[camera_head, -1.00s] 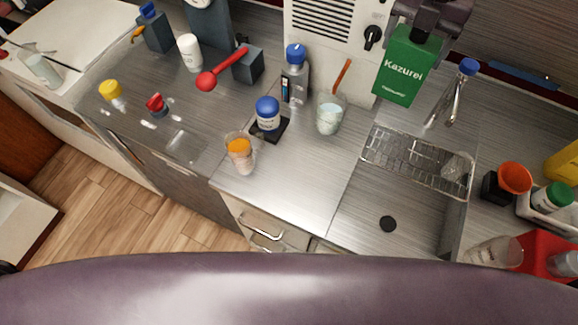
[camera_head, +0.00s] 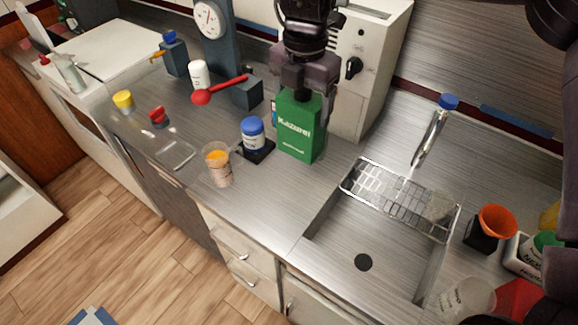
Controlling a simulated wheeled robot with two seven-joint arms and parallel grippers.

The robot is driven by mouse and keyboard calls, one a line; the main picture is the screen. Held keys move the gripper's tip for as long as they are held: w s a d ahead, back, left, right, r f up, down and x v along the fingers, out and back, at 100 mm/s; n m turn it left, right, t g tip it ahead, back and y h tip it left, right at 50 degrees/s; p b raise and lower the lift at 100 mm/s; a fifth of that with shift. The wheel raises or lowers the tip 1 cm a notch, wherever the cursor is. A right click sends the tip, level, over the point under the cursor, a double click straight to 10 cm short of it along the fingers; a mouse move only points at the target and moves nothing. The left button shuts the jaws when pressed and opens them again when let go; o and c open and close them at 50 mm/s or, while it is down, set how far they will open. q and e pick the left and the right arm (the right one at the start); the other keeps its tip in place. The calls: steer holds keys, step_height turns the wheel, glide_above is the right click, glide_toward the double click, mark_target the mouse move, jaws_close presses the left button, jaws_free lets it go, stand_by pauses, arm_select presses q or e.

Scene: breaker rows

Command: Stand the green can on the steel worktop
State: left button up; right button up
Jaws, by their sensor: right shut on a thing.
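The green can (camera_head: 298,127), a boxy tin with a white "Kazurei" label, is upright in my right gripper (camera_head: 303,88), which is shut on its top. The can is over the steel worktop (camera_head: 262,205), just right of a blue-lidded jar and in front of a white machine. Its base appears close to the worktop; I cannot tell whether it touches. The can and gripper hide part of what stands behind them. My left gripper is not in view.
A blue-lidded jar (camera_head: 252,132) on a black pad and a cup with orange contents (camera_head: 217,164) stand left of the can. The sink (camera_head: 350,245) with a wire rack (camera_head: 395,196) lies to the right. The worktop in front of the can is clear.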

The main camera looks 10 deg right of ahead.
mark_target(301, 144)
step_height(301, 144, down, 11)
steer(key=shift+p, duration=0.55)
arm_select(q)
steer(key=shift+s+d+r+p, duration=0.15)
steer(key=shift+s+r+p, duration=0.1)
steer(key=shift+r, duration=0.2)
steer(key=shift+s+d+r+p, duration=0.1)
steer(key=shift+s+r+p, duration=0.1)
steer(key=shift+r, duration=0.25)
arm_select(e)
step_height(301, 144, down, 4)
steer(key=shift+w+f, duration=0.1)
steer(key=shift+f, duration=0.25)
steer(key=o, duration=2)
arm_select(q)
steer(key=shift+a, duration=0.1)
arm_select(e)
steer(key=shift+o, duration=0.2)
